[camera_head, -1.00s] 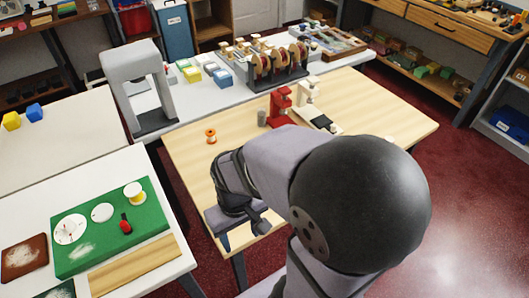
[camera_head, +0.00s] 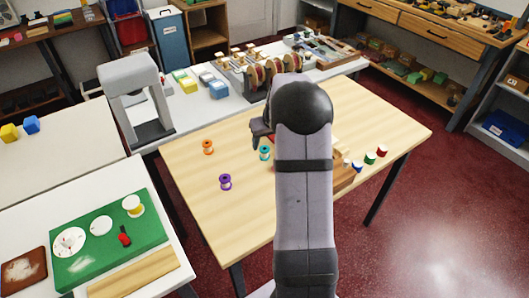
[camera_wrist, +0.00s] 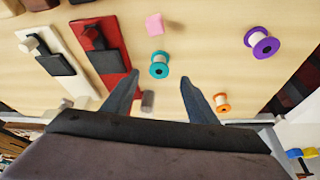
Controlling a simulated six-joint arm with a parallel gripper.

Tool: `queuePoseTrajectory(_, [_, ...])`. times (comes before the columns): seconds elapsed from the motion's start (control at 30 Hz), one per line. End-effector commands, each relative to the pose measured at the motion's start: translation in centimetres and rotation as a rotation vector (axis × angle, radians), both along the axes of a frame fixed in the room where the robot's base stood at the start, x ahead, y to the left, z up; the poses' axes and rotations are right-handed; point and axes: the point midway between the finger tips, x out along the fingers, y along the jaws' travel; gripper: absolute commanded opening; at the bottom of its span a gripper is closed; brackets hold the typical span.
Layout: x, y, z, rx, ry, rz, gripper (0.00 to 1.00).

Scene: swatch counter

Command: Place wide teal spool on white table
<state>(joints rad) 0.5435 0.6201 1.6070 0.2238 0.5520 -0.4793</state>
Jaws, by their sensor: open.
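The teal spool (camera_head: 265,152) stands on the wooden table (camera_head: 215,220), with an orange spool (camera_head: 208,147) and a purple spool (camera_head: 225,182) to its left. In the wrist view the teal spool (camera_wrist: 159,68) shows just beyond and between the fingertips of my gripper (camera_wrist: 160,84). My gripper is open and empty; the jaws are not around the spool. In the head view my arm hides most of the gripper. A white table (camera_head: 165,235) at front left bears a green mat (camera_head: 100,262); another pale table (camera_head: 60,165) lies behind it.
In the wrist view a pink block (camera_wrist: 154,24), a grey cylinder (camera_wrist: 148,100), a red device (camera_wrist: 118,68) and a white device (camera_wrist: 75,82) are close by. A grey arch (camera_head: 125,72) stands at the back left.

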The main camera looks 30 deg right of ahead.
Motion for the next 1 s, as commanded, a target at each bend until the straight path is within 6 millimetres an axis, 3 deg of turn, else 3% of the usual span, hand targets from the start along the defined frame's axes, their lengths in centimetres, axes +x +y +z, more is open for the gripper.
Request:
queuePoseTrajectory(0.67, [1.0,-0.4,-2.2,-0.001,-0.002,-0.002,0.53])
queuePoseTrajectory(1.0, [2.1,-0.7,-5.3,0.001,0.0,-0.002,0.53])
